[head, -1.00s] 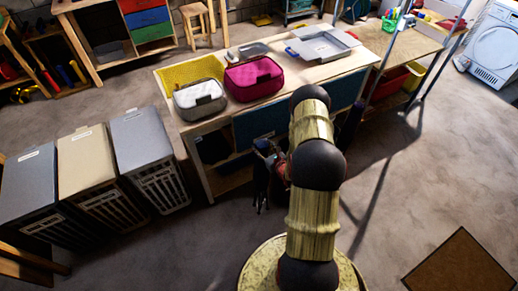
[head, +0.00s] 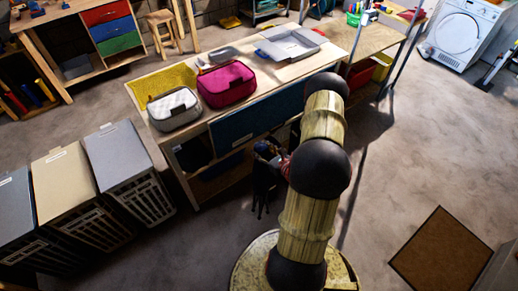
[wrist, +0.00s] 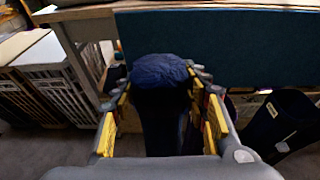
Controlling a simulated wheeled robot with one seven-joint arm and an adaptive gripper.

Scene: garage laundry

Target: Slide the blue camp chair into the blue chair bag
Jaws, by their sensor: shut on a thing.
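The blue camp chair shows in the wrist view as a folded dark blue bundle (wrist: 160,70) between the two yellow-padded fingers of my gripper (wrist: 158,84), which is shut on it. Its lower part is in deep shadow. In the head view the chair (head: 264,186) hangs upright as a dark shape with thin legs, in front of the workbench, and my gripper (head: 270,152) is partly hidden by my arm. A dark blue open-topped holder with a white label (wrist: 285,122), apparently the chair bag, stands to the right in the wrist view, apart from the chair. My arm seems to hide it in the head view.
The workbench (head: 205,133) is just behind the chair, with a blue panel (wrist: 220,50) along its front. A white-grey case (head: 173,110) and a pink case (head: 227,85) sit on it. Hampers (head: 130,172) stand left; a brown mat (head: 440,250) lies right on open floor.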

